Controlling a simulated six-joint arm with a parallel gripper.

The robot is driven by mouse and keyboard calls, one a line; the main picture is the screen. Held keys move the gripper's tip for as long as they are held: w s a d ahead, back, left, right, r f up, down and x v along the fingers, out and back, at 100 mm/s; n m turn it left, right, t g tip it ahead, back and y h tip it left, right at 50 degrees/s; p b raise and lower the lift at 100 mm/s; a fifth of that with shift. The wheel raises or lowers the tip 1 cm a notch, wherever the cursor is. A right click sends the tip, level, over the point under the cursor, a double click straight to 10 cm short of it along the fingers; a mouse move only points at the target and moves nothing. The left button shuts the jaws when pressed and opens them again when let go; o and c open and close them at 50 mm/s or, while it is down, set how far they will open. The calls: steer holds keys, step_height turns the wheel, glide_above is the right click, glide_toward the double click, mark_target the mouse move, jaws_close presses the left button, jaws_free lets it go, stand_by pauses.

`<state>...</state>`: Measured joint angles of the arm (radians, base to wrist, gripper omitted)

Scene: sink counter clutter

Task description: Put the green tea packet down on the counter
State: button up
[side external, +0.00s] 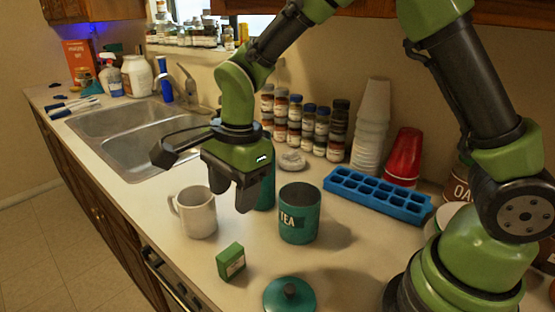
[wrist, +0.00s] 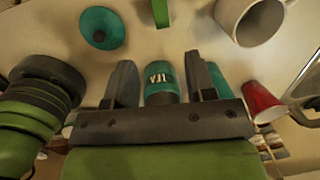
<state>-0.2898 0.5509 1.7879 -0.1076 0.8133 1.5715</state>
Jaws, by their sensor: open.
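The green tea packet (side external: 231,261) stands on the counter near its front edge, in front of the mug and the tea canister. It also shows at the top edge of the wrist view (wrist: 161,12), partly cut off. My gripper (side external: 233,193) is open and empty, pointing down above the counter, higher than the packet and behind it. Its two spread fingers show in the wrist view (wrist: 158,62), with the packet beyond their tips. The packet is apart from the fingers.
A white mug (side external: 197,212) stands left of the packet, and a teal TEA canister (side external: 299,215) behind it to the right. A teal lid (side external: 289,296) lies at the front. A teal bottle (side external: 266,180) stands behind my gripper. A blue tray (side external: 378,194) lies farther right.

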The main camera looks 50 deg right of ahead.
steer(key=s+d+r+n+t, duration=0.3)
steer(key=s+d+r+n, duration=0.1)
steer(key=s+r+n, duration=0.3)
steer(key=s+d+r+n+t+y, duration=0.1)
steer(key=s+d+r+n+t, duration=0.2)
steer(key=s+r+n, duration=0.4)
steer(key=s+d, duration=0.1)
steer(key=s, duration=0.2)
steer(key=shift+s, duration=0.3)
